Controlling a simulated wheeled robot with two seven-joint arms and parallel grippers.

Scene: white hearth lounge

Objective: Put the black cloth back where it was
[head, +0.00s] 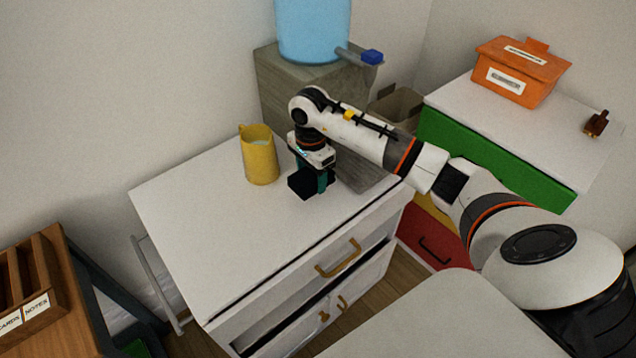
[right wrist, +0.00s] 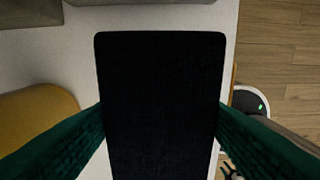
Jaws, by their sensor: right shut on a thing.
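The black cloth (head: 302,184) is a small dark folded block over the white cabinet top, just right of the yellow pitcher. In the right wrist view the cloth (right wrist: 160,105) fills the middle as a flat black rectangle between the green fingers. My right gripper (head: 322,181) points down and is shut on the cloth. I cannot tell whether the cloth touches the cabinet top or hangs slightly above it. My left gripper is not in view.
The yellow pitcher (head: 259,155) stands close left of the cloth. The white cabinet top (head: 215,235) is clear in front. A blue water container (head: 312,30) stands behind. An orange box (head: 520,72) sits on the right cabinet. A wooden organiser (head: 35,275) is at lower left.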

